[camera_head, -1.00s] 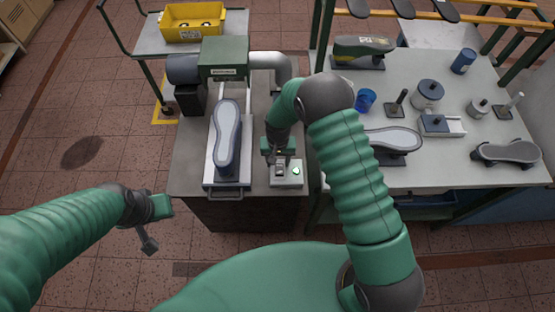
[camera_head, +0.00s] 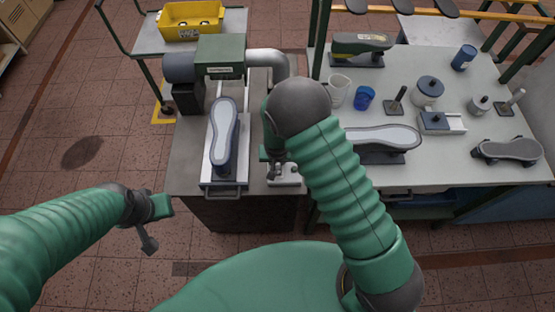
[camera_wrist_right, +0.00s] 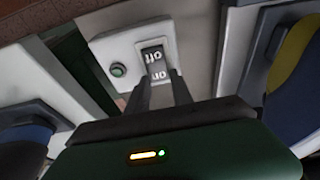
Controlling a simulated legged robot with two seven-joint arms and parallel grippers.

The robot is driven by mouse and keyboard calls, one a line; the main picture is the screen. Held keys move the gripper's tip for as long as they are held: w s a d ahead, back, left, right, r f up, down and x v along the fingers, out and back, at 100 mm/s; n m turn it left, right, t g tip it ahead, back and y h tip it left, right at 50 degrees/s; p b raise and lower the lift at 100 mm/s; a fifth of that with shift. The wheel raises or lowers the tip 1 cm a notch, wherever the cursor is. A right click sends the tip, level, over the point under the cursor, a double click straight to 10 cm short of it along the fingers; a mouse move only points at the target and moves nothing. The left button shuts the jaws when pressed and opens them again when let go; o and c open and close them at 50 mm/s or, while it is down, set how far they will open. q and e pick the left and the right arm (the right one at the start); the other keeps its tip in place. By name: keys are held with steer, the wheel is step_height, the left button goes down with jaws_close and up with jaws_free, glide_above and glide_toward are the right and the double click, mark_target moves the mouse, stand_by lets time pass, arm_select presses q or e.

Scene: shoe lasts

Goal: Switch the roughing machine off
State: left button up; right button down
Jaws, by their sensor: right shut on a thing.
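The roughing machine (camera_head: 220,58) stands at the back of the dark bench, with a green housing, a grey motor and a pale pipe. Its switch box (camera_head: 290,180) is at the bench's front right, partly hidden by my right arm. In the right wrist view the box (camera_wrist_right: 108,48) carries a rocker switch (camera_wrist_right: 155,62) marked "off" and "on" and a round green lamp (camera_wrist_right: 118,70). My right gripper (camera_wrist_right: 161,80) is shut on the rocker switch, its fingers at the "on" end. My left gripper (camera_head: 148,240) hangs left of the bench; its jaw opening is unclear.
A sole-up shoe last (camera_head: 223,135) lies on the metal carriage left of the switch box. The table (camera_head: 440,170) to the right holds shoe lasts, a jug (camera_head: 339,91), a blue cup (camera_head: 364,97) and tools. Open floor lies to the left.

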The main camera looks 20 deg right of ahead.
steer(key=shift+s+a+f+t, duration=0.15)
steer(key=shift+s+f+t, duration=0.15)
steer(key=shift+t, duration=0.1)
steer(key=shift+a+r+t+h+b, duration=0.1)
steer(key=shift+r+t+h+b, duration=0.2)
steer(key=shift+t+b, duration=0.1)
arm_select(q)
steer(key=shift+f, duration=0.7)
arm_select(e)
steer(key=shift+d, duration=0.2)
steer(key=c, duration=1.5)
jaws_free()
steer(key=shift+o, duration=1.3)
arm_select(q)
steer(key=shift+a, duration=0.25)
arm_select(e)
steer(key=shift+o, duration=0.6)
steer(key=shift+a+r, duration=0.1)
steer(key=shift+a, duration=0.05)
